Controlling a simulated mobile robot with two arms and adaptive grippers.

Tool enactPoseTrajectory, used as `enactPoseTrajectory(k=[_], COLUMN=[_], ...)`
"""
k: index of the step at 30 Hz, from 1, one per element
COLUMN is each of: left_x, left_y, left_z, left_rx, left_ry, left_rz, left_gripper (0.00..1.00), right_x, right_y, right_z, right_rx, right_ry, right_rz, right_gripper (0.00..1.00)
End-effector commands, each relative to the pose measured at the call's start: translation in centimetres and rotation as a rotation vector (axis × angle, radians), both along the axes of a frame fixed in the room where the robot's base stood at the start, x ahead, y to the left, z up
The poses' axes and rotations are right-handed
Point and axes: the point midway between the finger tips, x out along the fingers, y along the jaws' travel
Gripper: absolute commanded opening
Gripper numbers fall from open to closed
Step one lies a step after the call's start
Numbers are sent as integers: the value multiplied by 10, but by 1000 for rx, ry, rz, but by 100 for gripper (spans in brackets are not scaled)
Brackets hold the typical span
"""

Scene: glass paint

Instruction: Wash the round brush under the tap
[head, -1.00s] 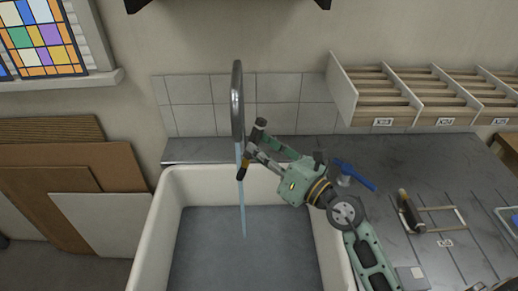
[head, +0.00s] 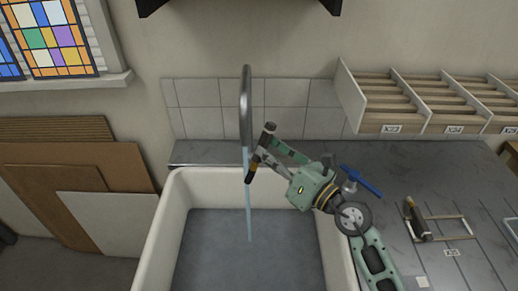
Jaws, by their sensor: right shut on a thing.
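My right gripper (head: 261,152) is shut on the round brush (head: 251,171), a small dark piece with an orange-brown part. The brush hangs steeply below the fingers, at the water stream in this view. Its bristles are too small to make out. The grey curved tap (head: 246,105) stands behind the sink. A thin blue water stream (head: 249,215) runs down from it into the white sink (head: 172,215). I cannot tell how much of the brush is in the water. A blue lever (head: 362,181) shows beside my right arm. My left gripper is out of view.
A grey worktop (head: 445,180) lies right of the sink. It holds a dark roller-like tool (head: 416,220) by a light frame (head: 446,230). Boards (head: 100,215) lean at left, below a stained-glass window (head: 60,45).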

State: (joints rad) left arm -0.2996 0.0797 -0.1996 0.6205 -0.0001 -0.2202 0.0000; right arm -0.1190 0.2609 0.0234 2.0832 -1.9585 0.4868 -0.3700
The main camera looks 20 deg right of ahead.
Motion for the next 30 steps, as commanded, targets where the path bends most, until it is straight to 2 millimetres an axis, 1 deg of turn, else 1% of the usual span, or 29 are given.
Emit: enactPoseTrajectory(k=[3, 10, 22, 30], left_x=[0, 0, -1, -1], left_y=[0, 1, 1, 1], left_z=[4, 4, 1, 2], left_rx=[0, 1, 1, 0], left_ry=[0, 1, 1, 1], left_rz=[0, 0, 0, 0], left_gripper=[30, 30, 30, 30], right_x=[-1, -1, 2, 2], right_y=[4, 4, -7, -7], right_z=[1, 0, 0, 1], right_rx=[0, -1, -2, 0], right_ry=[0, 0, -1, -1], right_rz=[0, 0, 0, 0], right_gripper=[0, 0, 0, 0])
